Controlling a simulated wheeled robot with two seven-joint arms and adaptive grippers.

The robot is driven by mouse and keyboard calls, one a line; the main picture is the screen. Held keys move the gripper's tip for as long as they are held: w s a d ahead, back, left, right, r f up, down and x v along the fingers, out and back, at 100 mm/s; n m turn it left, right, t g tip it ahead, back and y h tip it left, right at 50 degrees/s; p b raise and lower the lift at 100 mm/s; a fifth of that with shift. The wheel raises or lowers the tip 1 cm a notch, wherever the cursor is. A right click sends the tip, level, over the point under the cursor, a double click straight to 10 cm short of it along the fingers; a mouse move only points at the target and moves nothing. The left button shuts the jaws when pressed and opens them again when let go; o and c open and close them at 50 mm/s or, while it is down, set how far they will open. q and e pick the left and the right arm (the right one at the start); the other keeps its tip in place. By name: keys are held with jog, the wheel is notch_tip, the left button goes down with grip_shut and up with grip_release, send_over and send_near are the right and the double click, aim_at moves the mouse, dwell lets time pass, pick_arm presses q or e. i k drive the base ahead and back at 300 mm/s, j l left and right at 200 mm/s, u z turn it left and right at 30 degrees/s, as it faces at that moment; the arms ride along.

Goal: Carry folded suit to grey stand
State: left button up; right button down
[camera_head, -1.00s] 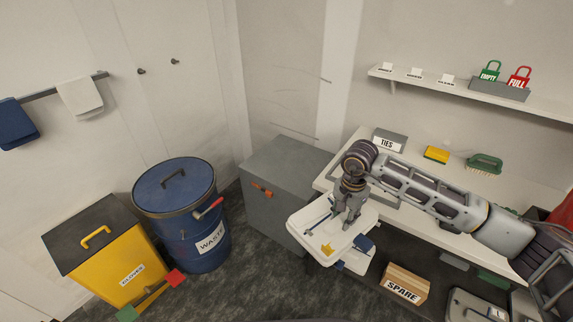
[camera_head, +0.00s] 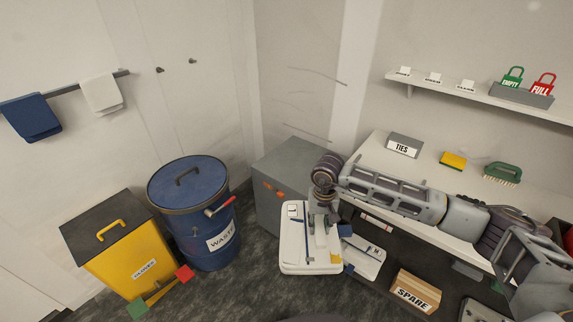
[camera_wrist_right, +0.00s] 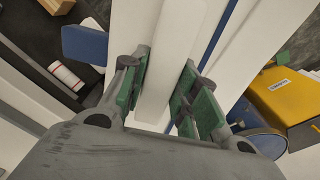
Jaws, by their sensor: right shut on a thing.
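The folded suit (camera_head: 293,235) is a flat white bundle with a blue stripe and a small yellow mark. My right gripper (camera_head: 322,222) is over its upper right part, pointing down, and is shut on it. In the right wrist view the green finger pads close on both sides of a white ridge (camera_wrist_right: 168,60) of the bundle. The bundle is in the air above the dark floor, left of the bench. The grey stand (camera_head: 296,165) is a box in the corner behind it, with orange marks on its front; the arm and bundle hide part of it. My left gripper is not in view.
A blue waste drum (camera_head: 190,205) and a yellow bin (camera_head: 125,255) stand at the left. The white bench (camera_head: 450,195) runs along the right, with a spare box (camera_head: 415,291) below. Another white item (camera_head: 362,262) lies low beside the bundle. Dark floor is clear between drum and bundle.

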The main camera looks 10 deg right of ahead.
aim_at(290, 160)
jog(key=u, duration=0.6)
jog(key=i+u, duration=0.1)
jog(key=u, duration=0.55)
jog(key=l+u, duration=0.1)
jog(key=u, duration=0.5)
jog(key=l+u, duration=0.1)
jog(key=u, duration=1.15)
jog(key=l+u, duration=0.15)
jog(key=u, duration=0.5)
jog(key=l+u, duration=0.1)
jog(key=u, duration=1.1)
jog(key=k+l, duration=0.05)
